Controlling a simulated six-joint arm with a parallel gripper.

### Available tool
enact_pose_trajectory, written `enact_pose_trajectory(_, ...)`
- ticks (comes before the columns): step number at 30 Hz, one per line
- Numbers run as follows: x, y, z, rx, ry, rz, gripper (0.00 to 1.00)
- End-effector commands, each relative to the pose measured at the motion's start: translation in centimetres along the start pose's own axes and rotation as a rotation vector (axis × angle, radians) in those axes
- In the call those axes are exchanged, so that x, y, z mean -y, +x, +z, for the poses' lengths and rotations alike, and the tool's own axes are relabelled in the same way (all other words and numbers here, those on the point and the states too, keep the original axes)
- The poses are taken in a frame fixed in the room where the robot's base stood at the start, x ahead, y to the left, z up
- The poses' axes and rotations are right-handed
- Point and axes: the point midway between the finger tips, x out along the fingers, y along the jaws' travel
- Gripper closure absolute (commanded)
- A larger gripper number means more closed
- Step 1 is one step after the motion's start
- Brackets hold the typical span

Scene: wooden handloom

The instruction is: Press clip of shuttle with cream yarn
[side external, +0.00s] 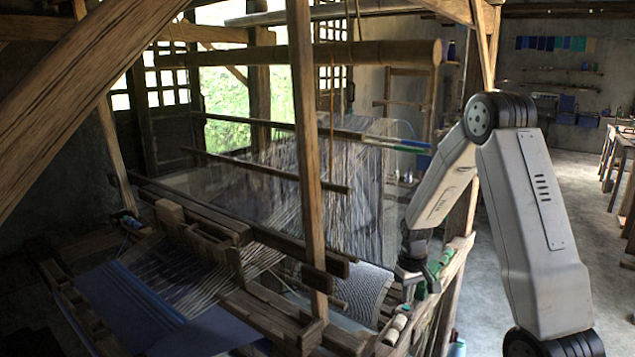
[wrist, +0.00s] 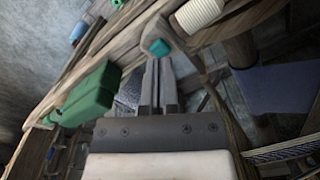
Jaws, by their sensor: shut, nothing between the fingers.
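In the wrist view, the cream yarn (wrist: 198,14) is wound in a ribbed roll at the top, right of centre. A teal piece (wrist: 158,47), which looks like the clip, sits on a brown wooden end left of the yarn. My gripper (wrist: 158,66) is shut and empty, its fingertips right at the teal piece. I cannot tell whether they touch it. In the side view, my gripper (side external: 410,290) points down at the loom's right edge, just above the cream yarn (side external: 397,328). The shuttle body is partly hidden.
A green block (wrist: 95,100) lies on the wooden rail, left of my fingers; green pieces also show beside my gripper in the side view (side external: 435,268). A wooden post (side external: 310,160) and the hanging warp threads (side external: 345,190) stand left of my arm.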

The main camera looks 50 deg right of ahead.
Motion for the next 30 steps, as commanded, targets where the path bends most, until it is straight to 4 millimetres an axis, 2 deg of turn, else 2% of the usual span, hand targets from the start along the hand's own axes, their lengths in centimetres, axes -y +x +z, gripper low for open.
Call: enact_pose_trajectory(30,0.0,1.4,0.0,0.0,0.0,0.0,1.0)
